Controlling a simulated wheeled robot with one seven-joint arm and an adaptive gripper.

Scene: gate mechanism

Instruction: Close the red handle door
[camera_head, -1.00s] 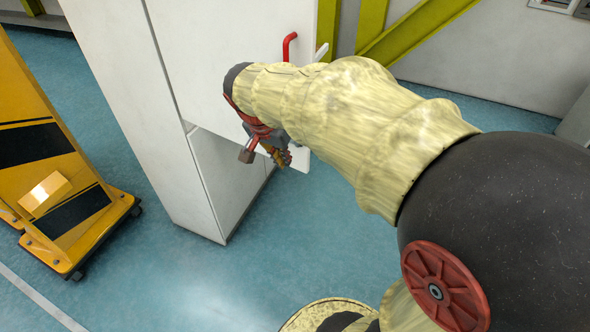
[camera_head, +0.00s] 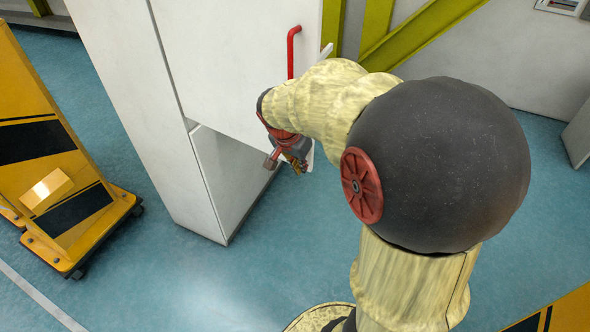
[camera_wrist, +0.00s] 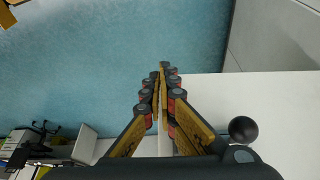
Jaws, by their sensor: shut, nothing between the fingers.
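The white door (camera_head: 235,60) is the upper panel of a tall white cabinet, with a red bar handle (camera_head: 291,50) near its right edge. I cannot tell whether the door sits flush with the cabinet. My gripper (camera_head: 298,168) points downward at the door's lower right corner, below the red handle. In the wrist view the fingers (camera_wrist: 164,70) are together and empty, beside the edge of a white panel (camera_wrist: 275,100). A black ball knob (camera_wrist: 243,130) shows on that panel. My arm hides the handle's lower end, and contact between gripper and door is unclear.
A yellow and black wheeled stand (camera_head: 60,170) is to the left of the cabinet. A lower cabinet panel (camera_head: 230,175) lies under the door. Yellow-green beams (camera_head: 410,35) stand behind to the right. Blue floor (camera_head: 250,270) is open in front.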

